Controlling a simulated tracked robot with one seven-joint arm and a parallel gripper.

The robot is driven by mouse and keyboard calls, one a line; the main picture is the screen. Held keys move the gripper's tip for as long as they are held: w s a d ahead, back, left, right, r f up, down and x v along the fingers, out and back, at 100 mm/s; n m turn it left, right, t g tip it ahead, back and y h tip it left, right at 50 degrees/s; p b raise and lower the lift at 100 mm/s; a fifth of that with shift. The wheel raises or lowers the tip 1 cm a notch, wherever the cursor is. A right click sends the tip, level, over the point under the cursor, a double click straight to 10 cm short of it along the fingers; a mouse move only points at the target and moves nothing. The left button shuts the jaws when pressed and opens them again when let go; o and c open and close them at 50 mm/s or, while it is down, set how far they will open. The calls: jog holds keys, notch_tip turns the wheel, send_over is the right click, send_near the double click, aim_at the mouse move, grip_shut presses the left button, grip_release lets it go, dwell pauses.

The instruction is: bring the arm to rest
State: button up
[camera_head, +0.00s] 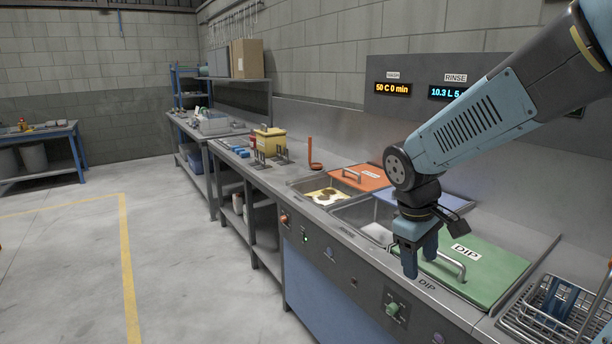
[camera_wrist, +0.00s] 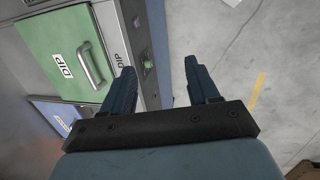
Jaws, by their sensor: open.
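My arm reaches in from the upper right of the head view and bends downward at the wrist. My gripper (camera_head: 411,262) hangs fingers down over the front edge of the counter, left of the handle on the green DIP lid. In the wrist view my gripper (camera_wrist: 160,88) shows two blue fingers spread apart with nothing between them. Below the gap are the counter's front edge and the floor (camera_wrist: 215,40).
The green DIP lid (camera_head: 480,262) with its metal handle (camera_head: 440,266) is close by. A wire basket (camera_head: 560,312) stands at the right. An orange lid (camera_head: 358,177) and an open basin (camera_head: 326,195) lie farther back. The floor at left is clear.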

jog(key=s+d+r+m+t+y, duration=0.1)
jog(key=s+r+m+t+y, duration=0.1)
jog(key=s+r+m+t, duration=0.3)
jog(key=shift+s+r+m+y, duration=0.3)
jog(key=shift+s+r+m, duration=0.9)
jog(key=shift+s+r, duration=1.2)
jog(key=shift+w+r, duration=0.35)
